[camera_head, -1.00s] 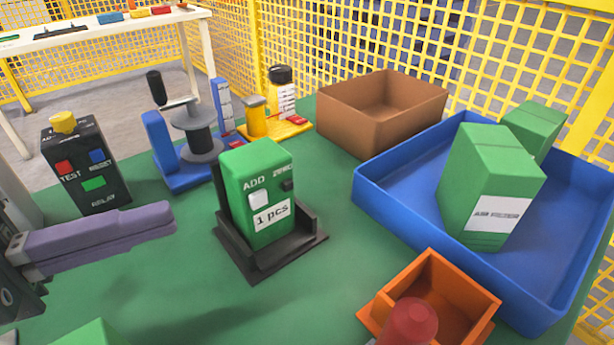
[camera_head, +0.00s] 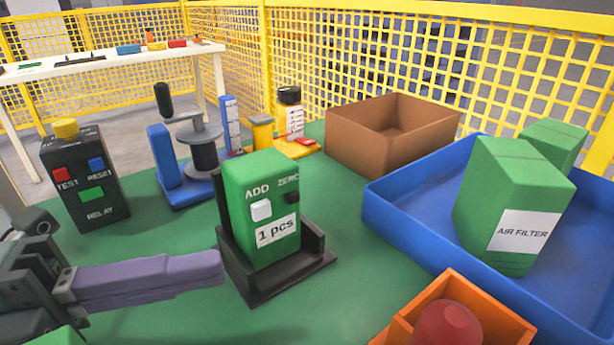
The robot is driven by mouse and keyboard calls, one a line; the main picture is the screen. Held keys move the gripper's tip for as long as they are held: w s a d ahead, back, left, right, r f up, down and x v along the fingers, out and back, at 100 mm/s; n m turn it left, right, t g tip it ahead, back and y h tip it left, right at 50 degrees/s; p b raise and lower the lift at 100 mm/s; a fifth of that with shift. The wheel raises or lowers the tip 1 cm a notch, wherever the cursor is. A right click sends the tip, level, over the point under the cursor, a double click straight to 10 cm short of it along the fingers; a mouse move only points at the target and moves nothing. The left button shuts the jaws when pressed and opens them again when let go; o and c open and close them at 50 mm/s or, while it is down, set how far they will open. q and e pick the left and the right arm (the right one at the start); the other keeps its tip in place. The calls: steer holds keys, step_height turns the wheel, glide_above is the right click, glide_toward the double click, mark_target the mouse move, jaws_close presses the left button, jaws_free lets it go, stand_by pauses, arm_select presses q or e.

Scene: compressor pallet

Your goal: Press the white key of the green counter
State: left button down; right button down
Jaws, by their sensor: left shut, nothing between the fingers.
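The green counter (camera_head: 262,190) stands upright in a black holder (camera_head: 287,280) in the middle of the green table. Its front reads "ADD", "ZERO" and "1 pcs". The white key (camera_head: 261,210) sits under "ADD", and a black key (camera_head: 292,197) sits under "ZERO". My left gripper (camera_head: 218,268) comes in from the left with its purple fingers shut and empty. In the picture its tips are just left of the holder, lower than the white key. I cannot tell the exact gap; the tips are not on the key. My right gripper is not in view.
A black relay box (camera_head: 92,205) and a blue stand with a spool (camera_head: 185,165) are at the left and back. A brown box (camera_head: 390,135), a blue tray (camera_head: 410,222) with green air filter boxes (camera_head: 512,200), and an orange bin (camera_head: 450,290) are at the right.

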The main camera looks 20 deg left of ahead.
mark_target(261, 210)
arm_select(q)
steer(key=x, duration=0.6)
steer(key=shift+r, duration=0.1)
steer(key=w+a, duration=0.2)
steer(key=shift+a+b, duration=0.35)
steer(key=shift+b, duration=0.05)
steer(key=shift+w+a, duration=0.25)
